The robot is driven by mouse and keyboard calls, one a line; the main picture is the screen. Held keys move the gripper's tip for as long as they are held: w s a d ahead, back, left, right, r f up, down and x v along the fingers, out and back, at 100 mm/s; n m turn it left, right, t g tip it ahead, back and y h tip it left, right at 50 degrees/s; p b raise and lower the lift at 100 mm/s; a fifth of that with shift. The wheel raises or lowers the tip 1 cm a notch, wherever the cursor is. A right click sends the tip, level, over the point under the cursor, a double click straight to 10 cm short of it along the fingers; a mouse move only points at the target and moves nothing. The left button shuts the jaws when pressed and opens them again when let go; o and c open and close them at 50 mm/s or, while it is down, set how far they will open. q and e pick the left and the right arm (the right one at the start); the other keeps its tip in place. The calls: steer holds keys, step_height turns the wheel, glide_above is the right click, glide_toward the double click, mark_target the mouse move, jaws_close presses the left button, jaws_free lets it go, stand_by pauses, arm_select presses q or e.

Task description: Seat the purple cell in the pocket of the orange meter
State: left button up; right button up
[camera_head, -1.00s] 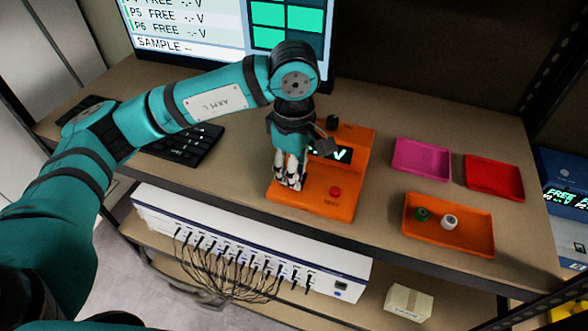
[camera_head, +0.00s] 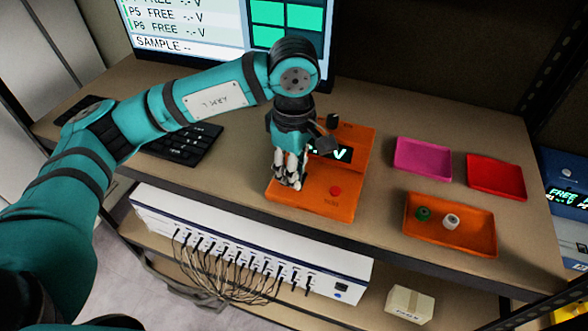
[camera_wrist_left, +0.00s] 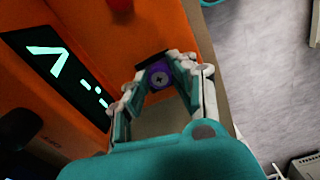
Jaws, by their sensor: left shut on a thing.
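The orange meter (camera_head: 318,205) stands on the bench shelf, with a lit display and a red button. My left gripper (camera_head: 290,182) is over the meter's left front part, pointing down. A dark edge shows beside the cell, which may be the pocket. I cannot tell whether the cell is in the pocket or just above it. The cell is hidden in the head view. My right gripper is not in view.
A magenta tray (camera_head: 423,158) and a red tray (camera_head: 496,177) lie to the right. An orange tray (camera_head: 470,240) holds a green cell (camera_head: 423,214) and a white cell (camera_head: 451,221). A keyboard (camera_head: 185,147) and monitor (camera_head: 200,25) stand behind my left arm.

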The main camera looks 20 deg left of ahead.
arm_select(q)
steer(key=shift+s+f+b, duration=0.25)
steer(key=shift+f+b, duration=0.15)
steer(key=shift+f, duration=0.25)
steer(key=shift+r+b, duration=0.1)
steer(key=shift+b, duration=0.2)
stand_by(0.4)
steer(key=o, duration=0.6)
steer(key=shift+w, duration=0.1)
steer(key=o, duration=0.4)
steer(key=shift+w, duration=0.2)
steer(key=shift+o, duration=0.2)
steer(key=shift+r, duration=0.15)
